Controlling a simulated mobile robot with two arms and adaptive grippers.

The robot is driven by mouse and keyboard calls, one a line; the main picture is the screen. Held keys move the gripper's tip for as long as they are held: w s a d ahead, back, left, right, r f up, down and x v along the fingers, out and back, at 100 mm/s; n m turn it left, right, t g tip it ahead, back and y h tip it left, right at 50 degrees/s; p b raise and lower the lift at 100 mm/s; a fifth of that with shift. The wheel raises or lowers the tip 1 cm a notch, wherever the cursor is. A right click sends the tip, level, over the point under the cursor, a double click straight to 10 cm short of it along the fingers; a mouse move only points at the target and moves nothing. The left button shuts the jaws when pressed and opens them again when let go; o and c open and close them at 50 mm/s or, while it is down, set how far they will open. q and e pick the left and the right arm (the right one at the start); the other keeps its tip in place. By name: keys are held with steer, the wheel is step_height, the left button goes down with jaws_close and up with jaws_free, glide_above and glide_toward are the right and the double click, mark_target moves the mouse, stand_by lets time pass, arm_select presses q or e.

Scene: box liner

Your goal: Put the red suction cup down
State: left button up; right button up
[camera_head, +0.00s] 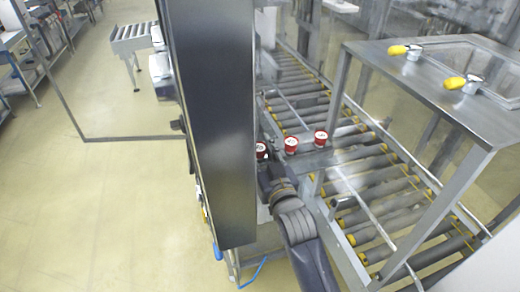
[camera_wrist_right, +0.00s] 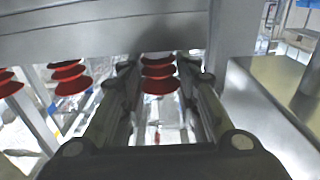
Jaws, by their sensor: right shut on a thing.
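A red suction cup (camera_wrist_right: 160,76) with stacked bellows sits between the two fingers of my right gripper (camera_wrist_right: 160,84) in the wrist view, and the gripper is shut on it. The cup's upper end meets the edge of a grey metal beam (camera_wrist_right: 100,38); I cannot tell whether they touch. In the head view, my right gripper (camera_head: 266,174) is by the red cup (camera_head: 261,150) at the edge of a dark panel, which partly hides both. Two more red cups, a middle one (camera_head: 291,144) and a right one (camera_head: 320,138), stand in line with it. My left gripper is not in view.
A roller conveyor (camera_head: 372,190) runs along the right. A metal frame with yellow-handled clamps (camera_head: 404,49) rises over it. A tall dark panel (camera_head: 212,120) stands left of my right arm. More red cups (camera_wrist_right: 68,78) show left in the wrist view. Open floor (camera_head: 100,210) lies left.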

steer(key=shift+f, duration=0.25)
steer(key=o, duration=1)
steer(key=shift+o, duration=0.2)
steer(key=shift+r, duration=0.1)
steer(key=shift+r, duration=0.35)
steer(key=b+v, duration=0.1)
steer(key=v, duration=1.1)
steer(key=shift+b, duration=0.3)
steer(key=shift+f, duration=0.1)
